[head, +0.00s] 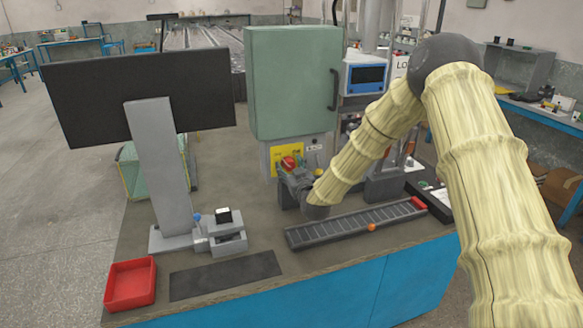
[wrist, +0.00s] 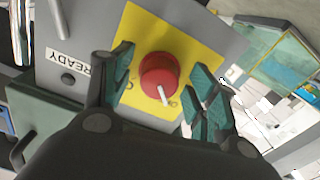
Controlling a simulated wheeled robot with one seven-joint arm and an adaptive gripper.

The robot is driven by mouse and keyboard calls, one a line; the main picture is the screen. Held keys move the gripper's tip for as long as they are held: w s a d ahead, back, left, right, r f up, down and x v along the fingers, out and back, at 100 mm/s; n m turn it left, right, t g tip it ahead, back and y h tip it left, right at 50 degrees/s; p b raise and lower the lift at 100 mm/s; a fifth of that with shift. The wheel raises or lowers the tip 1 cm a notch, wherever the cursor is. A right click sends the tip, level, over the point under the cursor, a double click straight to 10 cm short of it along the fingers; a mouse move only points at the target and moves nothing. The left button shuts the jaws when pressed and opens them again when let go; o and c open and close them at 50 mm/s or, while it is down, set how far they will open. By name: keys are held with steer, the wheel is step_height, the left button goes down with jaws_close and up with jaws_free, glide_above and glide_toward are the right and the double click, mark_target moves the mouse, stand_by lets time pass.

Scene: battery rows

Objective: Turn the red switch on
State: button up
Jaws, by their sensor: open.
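The red switch (head: 289,163) is a round red knob on a yellow plate (head: 279,154) on the grey panel below the green cabinet. In the wrist view the red switch (wrist: 159,75) shows close up with a white pointer line slanting toward its lower right edge. My gripper (wrist: 160,80) is open, with one teal-padded finger on each side of the knob. Gaps show between the pads and the knob, and I cannot tell how deep the fingers reach around it. In the head view my gripper (head: 290,178) is in front of the panel, partly hidden by my arm.
The green cabinet (head: 292,85) stands above the panel. A roller track (head: 350,222) with an orange ball (head: 371,227) lies on the table in front. A monitor (head: 150,92), a red tray (head: 130,284) and a dark mat (head: 225,275) are at the left.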

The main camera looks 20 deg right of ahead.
steer(key=shift+c, duration=0.3)
steer(key=shift+d, duration=0.1)
steer(key=c, duration=0.9)
steer(key=shift+c, duration=0.2)
